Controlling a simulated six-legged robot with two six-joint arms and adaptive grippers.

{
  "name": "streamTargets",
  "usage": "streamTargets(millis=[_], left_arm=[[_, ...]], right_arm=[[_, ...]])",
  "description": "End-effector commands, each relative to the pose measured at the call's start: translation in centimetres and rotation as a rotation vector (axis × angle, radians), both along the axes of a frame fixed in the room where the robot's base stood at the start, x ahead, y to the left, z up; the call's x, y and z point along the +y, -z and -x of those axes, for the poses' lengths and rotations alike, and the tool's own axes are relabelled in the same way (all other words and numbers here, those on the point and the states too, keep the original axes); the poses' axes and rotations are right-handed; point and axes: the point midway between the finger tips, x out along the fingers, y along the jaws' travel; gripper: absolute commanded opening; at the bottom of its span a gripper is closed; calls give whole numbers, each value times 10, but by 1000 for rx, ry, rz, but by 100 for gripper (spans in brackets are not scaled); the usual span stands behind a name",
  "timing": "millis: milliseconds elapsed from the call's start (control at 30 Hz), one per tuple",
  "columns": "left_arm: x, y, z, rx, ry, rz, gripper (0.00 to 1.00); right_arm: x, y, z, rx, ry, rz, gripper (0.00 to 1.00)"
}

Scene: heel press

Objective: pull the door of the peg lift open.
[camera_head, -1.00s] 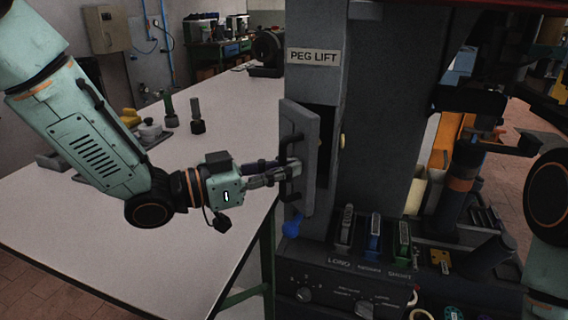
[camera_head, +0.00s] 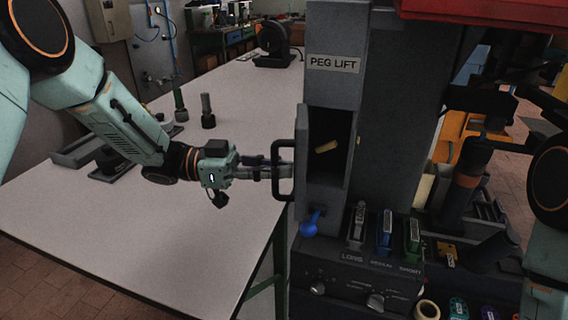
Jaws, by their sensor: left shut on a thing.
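The peg lift, labelled PEG LIFT (camera_head: 333,64), is a grey column right of the white table. Its door (camera_head: 302,158) is swung open to the left and shows almost edge-on. The dark opening behind it is uncovered, with a pale yellow peg (camera_head: 326,146) inside. My left gripper (camera_head: 284,171) comes in from the left and is shut on the door's dark handle (camera_head: 287,150). My right arm shows at the right edge, but its gripper is not in view.
A blue knob (camera_head: 311,223) sits below the door. Blocks marked LONG, MEDIUM and SHORT stand on the panel (camera_head: 360,270) in front. The white table (camera_head: 150,240) holds dark bolts (camera_head: 208,112) and a grey tray (camera_head: 80,150); its front is clear.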

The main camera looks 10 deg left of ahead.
Motion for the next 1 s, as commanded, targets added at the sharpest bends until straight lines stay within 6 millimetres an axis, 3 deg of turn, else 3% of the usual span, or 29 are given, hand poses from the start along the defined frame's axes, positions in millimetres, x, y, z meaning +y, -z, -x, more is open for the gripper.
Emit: streamTargets(millis=[867, 900, 1000], left_arm=[[15, 2, -2, 6, 6, 0, 0], [14, 2, -2, 6, 6, 0, 9], [14, 2, -3, 6, 6, 0, 18]], right_arm=[[0, -10, 0, 0, 0, 0, 0], [0, -10, 0, 0, 0, 0, 0], [0, -10, 0, 0, 0, 0, 0]])
